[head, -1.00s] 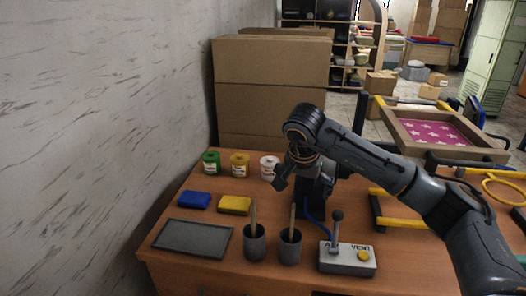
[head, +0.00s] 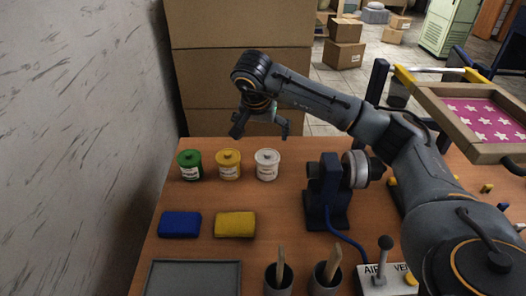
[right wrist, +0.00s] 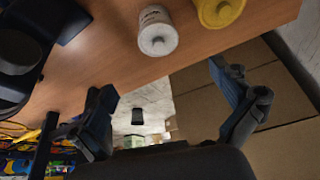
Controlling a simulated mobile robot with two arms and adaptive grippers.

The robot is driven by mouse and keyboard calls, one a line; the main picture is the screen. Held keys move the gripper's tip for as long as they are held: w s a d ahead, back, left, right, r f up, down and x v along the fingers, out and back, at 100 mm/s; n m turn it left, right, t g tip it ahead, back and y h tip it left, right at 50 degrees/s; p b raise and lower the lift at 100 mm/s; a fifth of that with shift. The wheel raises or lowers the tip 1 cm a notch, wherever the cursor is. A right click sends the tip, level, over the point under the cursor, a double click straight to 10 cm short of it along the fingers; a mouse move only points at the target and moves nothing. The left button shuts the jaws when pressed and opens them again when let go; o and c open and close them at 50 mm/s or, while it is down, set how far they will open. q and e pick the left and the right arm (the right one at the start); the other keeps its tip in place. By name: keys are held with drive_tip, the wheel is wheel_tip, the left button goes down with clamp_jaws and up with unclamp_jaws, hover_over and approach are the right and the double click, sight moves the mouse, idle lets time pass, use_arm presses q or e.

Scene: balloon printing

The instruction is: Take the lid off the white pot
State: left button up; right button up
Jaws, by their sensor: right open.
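The white pot (head: 267,166) stands upright on the table with its lid on, at the right end of a row of three pots. In the right wrist view the white pot (right wrist: 157,32) shows from above, at the upper middle, with its pale lid and small knob facing the camera. My right gripper (head: 261,134) is open and empty, above and behind the white pot in the head view, apart from it. In the right wrist view its two fingers (right wrist: 172,97) are spread wide, with the pot beyond them. My left gripper is not in view.
A yellow pot (head: 228,164) stands close left of the white pot, and a green pot (head: 190,165) beyond it. A dark blue device (head: 327,192) stands to the right. Blue (head: 180,224) and yellow (head: 235,224) blocks lie in front. Cardboard boxes (head: 240,60) rise behind the table.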

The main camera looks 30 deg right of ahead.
drive_tip(key=p, duration=0.1)
hover_over(267, 154)
drive_tip(key=s+a, duration=0.1)
drive_tip(key=a, duration=0.1)
drive_tip(key=f, duration=0.5)
drive_tip(key=shift+s+d+f, duration=0.1)
drive_tip(key=shift+s+f, duration=0.1)
drive_tip(key=shift+f, duration=0.2)
drive_tip(key=p+x, duration=0.2)
drive_tip(key=x, duration=0.2)
drive_tip(key=shift+d, duration=0.15)
drive_tip(key=shift+w+d+f, duration=0.15)
drive_tip(key=shift+f, duration=0.4)
drive_tip(key=c, duration=1)
drive_tip(key=shift+s, duration=0.2)
drive_tip(key=c, duration=0.4)
drive_tip(key=shift+c, duration=0.2)
